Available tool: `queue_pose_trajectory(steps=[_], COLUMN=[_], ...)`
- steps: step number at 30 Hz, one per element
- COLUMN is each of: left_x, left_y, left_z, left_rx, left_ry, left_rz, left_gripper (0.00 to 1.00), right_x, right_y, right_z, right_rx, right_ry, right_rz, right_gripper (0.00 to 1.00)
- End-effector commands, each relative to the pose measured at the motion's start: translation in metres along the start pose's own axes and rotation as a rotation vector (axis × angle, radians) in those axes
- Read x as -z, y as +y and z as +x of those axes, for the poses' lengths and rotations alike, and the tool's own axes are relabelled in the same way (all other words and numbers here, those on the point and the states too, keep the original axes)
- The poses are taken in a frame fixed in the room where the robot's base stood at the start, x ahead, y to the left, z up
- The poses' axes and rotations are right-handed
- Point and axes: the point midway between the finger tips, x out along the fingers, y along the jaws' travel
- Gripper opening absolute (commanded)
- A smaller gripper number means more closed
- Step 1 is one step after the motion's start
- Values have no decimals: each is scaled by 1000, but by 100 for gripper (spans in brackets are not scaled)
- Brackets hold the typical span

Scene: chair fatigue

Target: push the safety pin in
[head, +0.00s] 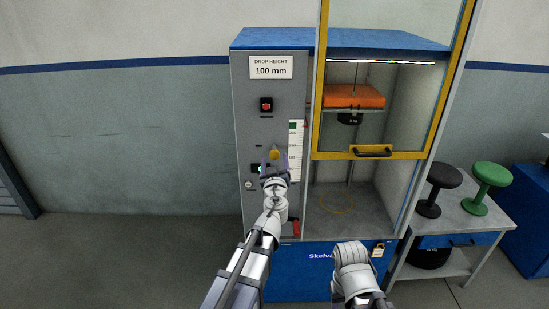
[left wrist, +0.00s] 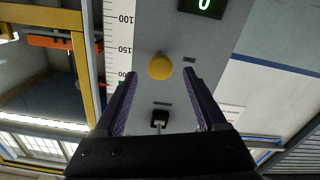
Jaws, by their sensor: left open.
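The safety pin shows as a round yellow knob (head: 274,153) on the grey front panel of the test cabinet. It also shows in the left wrist view as a yellow disc (left wrist: 160,67). My left gripper (head: 274,161) is in front of the panel at the knob. In the left wrist view its two purple-lined fingers (left wrist: 160,74) are apart, one on each side of the knob, with nothing held between them. I cannot tell how far the knob stands out from the panel. My right arm shows at the bottom, but its jaws do not show.
A red switch (head: 266,104) sits above the knob. A white scale (head: 295,140) runs beside it. The yellow-framed guard door (head: 372,154) is raised, with an orange weight (head: 354,96) behind it. A bench (head: 470,218) with black and green stools (head: 490,176) stands right.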

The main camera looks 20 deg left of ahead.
Motion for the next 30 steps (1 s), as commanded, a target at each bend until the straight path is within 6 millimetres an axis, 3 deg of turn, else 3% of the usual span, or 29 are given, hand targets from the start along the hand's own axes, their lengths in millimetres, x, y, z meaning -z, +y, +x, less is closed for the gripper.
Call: queue_pose_trajectory(steps=[1,6,14,30], left_x=[0,0,0,0], left_y=[0,0,0,0], left_z=[12,29,29,29], left_rx=[1,0,-1,-1], left_ry=[0,0,0,0], left_rz=[0,0,0,0], left_gripper=[74,74,74,14], right_x=[0,0,0,0], right_y=[0,0,0,0], right_z=[0,0,0,0], right_rx=[0,0,0,0], right_ry=[0,0,0,0], right_rz=[0,0,0,0], right_gripper=[50,50,50,50])
